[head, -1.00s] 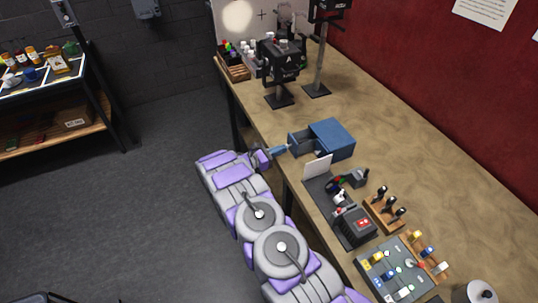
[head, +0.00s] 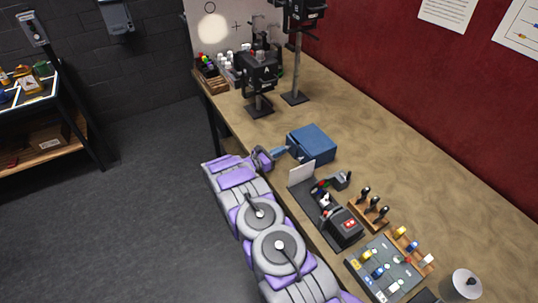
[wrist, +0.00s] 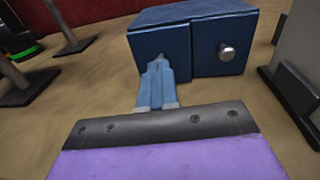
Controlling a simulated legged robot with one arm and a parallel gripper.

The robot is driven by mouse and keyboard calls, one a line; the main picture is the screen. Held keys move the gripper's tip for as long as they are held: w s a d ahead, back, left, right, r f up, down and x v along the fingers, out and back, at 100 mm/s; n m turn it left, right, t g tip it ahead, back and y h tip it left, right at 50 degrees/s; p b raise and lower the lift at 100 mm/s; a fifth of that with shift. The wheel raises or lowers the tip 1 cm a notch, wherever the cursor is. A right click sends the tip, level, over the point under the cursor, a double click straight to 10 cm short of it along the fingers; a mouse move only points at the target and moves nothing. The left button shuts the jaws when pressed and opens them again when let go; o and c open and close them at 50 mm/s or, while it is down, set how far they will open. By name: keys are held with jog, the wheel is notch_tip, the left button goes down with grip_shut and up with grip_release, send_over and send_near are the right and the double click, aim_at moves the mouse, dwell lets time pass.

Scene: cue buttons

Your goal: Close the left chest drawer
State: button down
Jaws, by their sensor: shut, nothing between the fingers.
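A small blue chest (head: 312,142) stands on the wooden workbench, with its drawer side toward my arm. In the wrist view the chest (wrist: 190,14) shows two front panels side by side. The right drawer (wrist: 215,45) has a round silver knob. In the head view my gripper (head: 284,152) is at the chest's near side.
A white upright card (head: 301,174) and a dark control box (head: 343,226) stand right of the chest. A black stand (head: 259,80) is behind it. A button panel (head: 384,268) lies farther along the workbench (head: 400,165). The floor left of the bench is clear.

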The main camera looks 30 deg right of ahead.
jog(key=shift+d, duration=0.7)
jog(key=s+a+p, duration=0.1)
jog(key=s+a, duration=0.1)
jog(key=a, duration=1.2)
jog(key=s+d+r+m+g+y+b, duration=0.1)
jog(key=s+d+r+m+g+y, duration=0.15)
jog(key=s+r+m, duration=0.5)
jog(key=s+d+r+m+g+y, duration=0.1)
jog(key=s+r+m+g+y, duration=0.25)
jog(key=s+r, duration=0.8)
jog(key=s+a+r+m+y, duration=0.2)
jog(key=s+a, duration=0.4)
jog(key=s, duration=0.3)
jog(key=s+a+r+m+t+y+b, duration=0.1)
jog(key=s+a+r+m+y, duration=0.1)
jog(key=s+a+y, duration=0.3)
jog(key=s+a+r+m+t+y, duration=0.1)
jog(key=s+a+m+y, duration=0.3)
jog(key=s, duration=1)
jog(key=a+r, duration=0.1)
jog(key=a, duration=0.2)
jog(key=shift+r+b, duration=0.15)
jog(key=shift+b, duration=0.2)
jog(key=shift+s, duration=0.1)
